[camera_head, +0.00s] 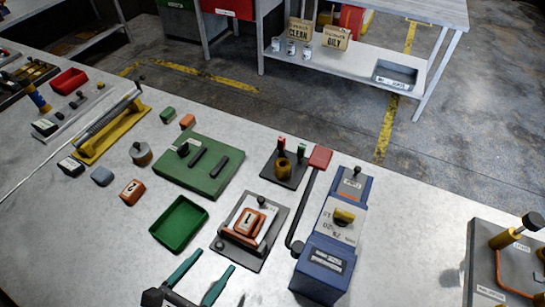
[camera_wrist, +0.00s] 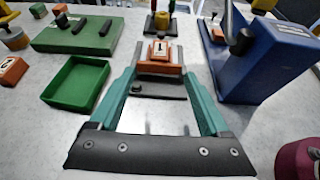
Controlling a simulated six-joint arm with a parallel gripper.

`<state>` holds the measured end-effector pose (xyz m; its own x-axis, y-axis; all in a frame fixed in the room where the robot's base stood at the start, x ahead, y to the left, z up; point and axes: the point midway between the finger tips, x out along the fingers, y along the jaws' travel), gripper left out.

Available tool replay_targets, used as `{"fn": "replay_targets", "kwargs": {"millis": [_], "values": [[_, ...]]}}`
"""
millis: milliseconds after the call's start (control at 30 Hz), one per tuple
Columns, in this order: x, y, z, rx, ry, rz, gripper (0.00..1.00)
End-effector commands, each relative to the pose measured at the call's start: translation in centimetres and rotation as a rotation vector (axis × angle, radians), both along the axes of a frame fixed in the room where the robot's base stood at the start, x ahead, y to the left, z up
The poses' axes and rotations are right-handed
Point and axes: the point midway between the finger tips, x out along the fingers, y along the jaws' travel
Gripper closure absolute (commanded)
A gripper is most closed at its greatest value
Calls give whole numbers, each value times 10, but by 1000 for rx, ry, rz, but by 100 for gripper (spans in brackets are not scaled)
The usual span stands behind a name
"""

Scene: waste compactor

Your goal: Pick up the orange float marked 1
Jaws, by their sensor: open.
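The orange float marked 1 (camera_head: 247,223) sits on a dark grey plate (camera_head: 227,252) with a white card and a small dark knob behind the float. The float also shows in the wrist view (camera_wrist: 160,54), upper middle, just beyond my fingertips. My gripper (camera_head: 215,260) enters from the bottom of the head view with two teal fingers. It is open and empty, its fingers apart and pointing toward the plate. In the wrist view my gripper (camera_wrist: 159,78) has its fingers on either side of the near part of the plate. The float is not between them.
An orange block with a different mark (camera_head: 132,192) lies left of a green tray (camera_head: 180,225). A blue machine (camera_head: 323,273) with a red-ended lever (camera_head: 319,158) stands close on the right. A green board (camera_head: 190,175) lies behind. Bare table shows at lower left.

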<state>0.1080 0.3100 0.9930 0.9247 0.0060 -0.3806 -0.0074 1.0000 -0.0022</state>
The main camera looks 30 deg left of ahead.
Motion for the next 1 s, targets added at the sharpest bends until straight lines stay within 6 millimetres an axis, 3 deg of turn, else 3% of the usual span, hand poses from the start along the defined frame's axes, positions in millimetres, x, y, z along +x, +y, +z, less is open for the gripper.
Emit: {"fn": "replay_targets", "kwargs": {"millis": [233, 467, 633, 767, 967, 1000], "values": [[66, -2, -27, -3, 1, -11, 20], [95, -2, -39, 1, 2, -9, 20], [127, -1, -51, 1, 2, -11, 20], [140, 0, -56, 2, 3, -9, 20], [140, 0, -56, 2, 3, -8, 20], [140, 0, -56, 2, 3, -8, 27]]}}
